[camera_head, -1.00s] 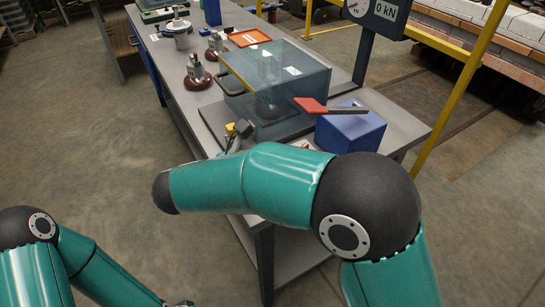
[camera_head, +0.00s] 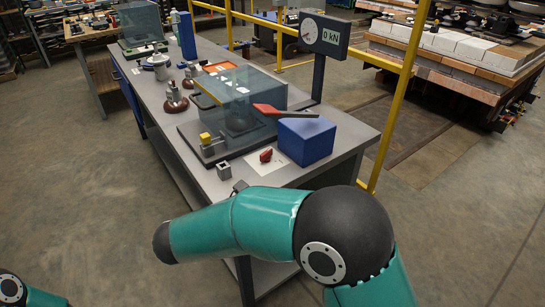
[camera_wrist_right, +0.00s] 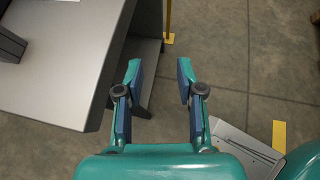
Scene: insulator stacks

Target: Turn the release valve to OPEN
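A small red knob (camera_head: 266,155) sits on a white plate (camera_head: 272,164) on the bench top, in front of a blue box (camera_head: 306,140); I take it for the release valve. Its markings are too small to read. A red-gripped lever (camera_head: 285,112) lies across the top of the blue box. My right gripper (camera_wrist_right: 159,68) is open and empty in the right wrist view, above the floor beside a bench edge. In the head view my right arm hides most or all of it. Only a piece of my left arm shows at the lower left; its gripper is out of frame.
A clear-walled enclosure (camera_head: 238,95) stands behind the knob, with a yellow block (camera_head: 205,138) at its near left. A small grey block (camera_head: 223,171) is near the bench's front edge. A gauge display (camera_head: 324,34) reads 0 kN. Yellow rails (camera_head: 396,95) stand to the right.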

